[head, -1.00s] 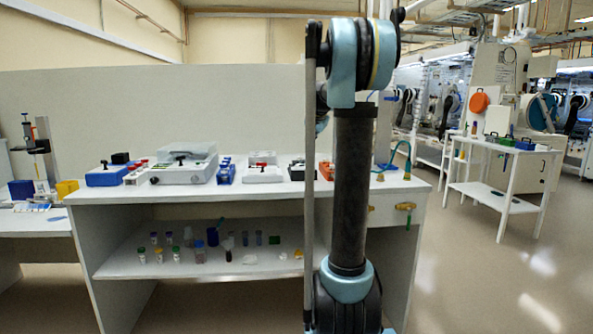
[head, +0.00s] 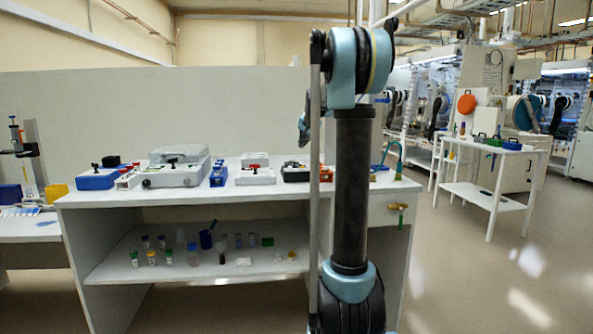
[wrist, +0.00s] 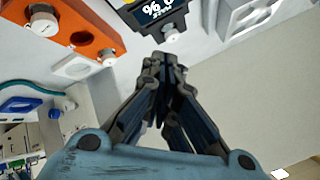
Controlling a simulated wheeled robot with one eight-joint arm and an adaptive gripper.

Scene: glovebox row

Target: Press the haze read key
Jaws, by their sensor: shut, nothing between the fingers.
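A dark device with a lit display showing a % sign (wrist: 158,10) is at the top of the wrist view, cut off by the frame edge. A pale round key (wrist: 172,35) sits on its near side; its label cannot be read, so I cannot tell if it is the haze read key. My gripper (wrist: 160,62) is shut and empty, its tips just below and left of that key in the picture, apparently apart from it. In the head view, a dark-fronted device (head: 296,173) on the bench may be the same one; my arm hides the area beside it.
An orange block with round knobs (wrist: 75,32) is left of the device, and a white block (wrist: 250,15) is right of it. The white bench (head: 130,198) carries several instruments, with vials on the shelf below. A white side table (head: 485,193) stands right; floor between is clear.

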